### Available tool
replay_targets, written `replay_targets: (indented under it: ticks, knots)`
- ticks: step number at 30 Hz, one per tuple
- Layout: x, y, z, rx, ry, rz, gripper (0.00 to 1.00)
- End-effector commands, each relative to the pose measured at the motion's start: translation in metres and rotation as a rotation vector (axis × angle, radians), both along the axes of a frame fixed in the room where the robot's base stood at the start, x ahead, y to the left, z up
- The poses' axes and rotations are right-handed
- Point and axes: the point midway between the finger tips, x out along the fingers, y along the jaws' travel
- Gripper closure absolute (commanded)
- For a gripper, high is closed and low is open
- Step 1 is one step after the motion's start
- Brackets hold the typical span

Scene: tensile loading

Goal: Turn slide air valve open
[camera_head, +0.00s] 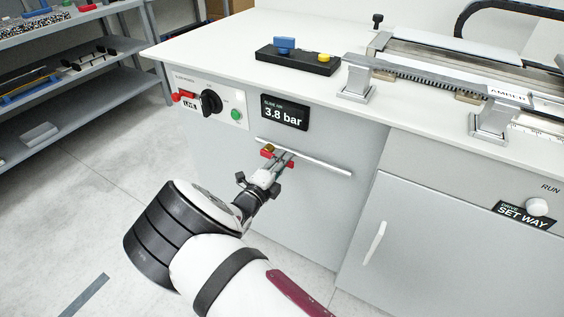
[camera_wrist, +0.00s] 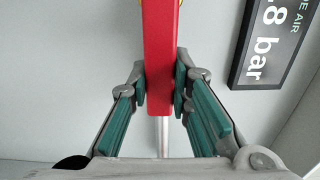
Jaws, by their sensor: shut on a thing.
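The slide air valve has a brass-coloured body (camera_head: 269,148) on a thin pipe (camera_head: 325,165) along the cabinet front. Its red handle (camera_wrist: 161,45) fills the upper middle of the wrist view. There the handle runs in line with the pipe (camera_wrist: 163,140) behind it. My gripper (camera_head: 281,159) is at the valve and partly covers the handle in the head view. In the wrist view my gripper (camera_wrist: 160,85) is shut on the red handle, one finger pad against each side.
A display (camera_head: 285,113) above the valve reads 3.8 bar; its edge also shows in the wrist view (camera_wrist: 268,42). A panel with a black knob (camera_head: 210,101) is at its left. The worktop (camera_head: 225,45) overhangs above.

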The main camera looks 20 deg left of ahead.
Motion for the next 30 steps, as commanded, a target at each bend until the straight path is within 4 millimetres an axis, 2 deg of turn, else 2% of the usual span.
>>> replay_targets:
  ticks: [18,19,21,30]
  knots:
    - [-0.0004,0.0013,0.0020,-0.045,0.004,0.003,1.00]
    - [-0.0004,0.0013,0.0020,-0.045,0.004,0.003,0.77]
    - [-0.0004,0.0012,0.0021,-0.044,0.004,0.003,0.61]
    - [-0.0005,0.0006,0.0023,-0.042,0.003,0.001,0.60]
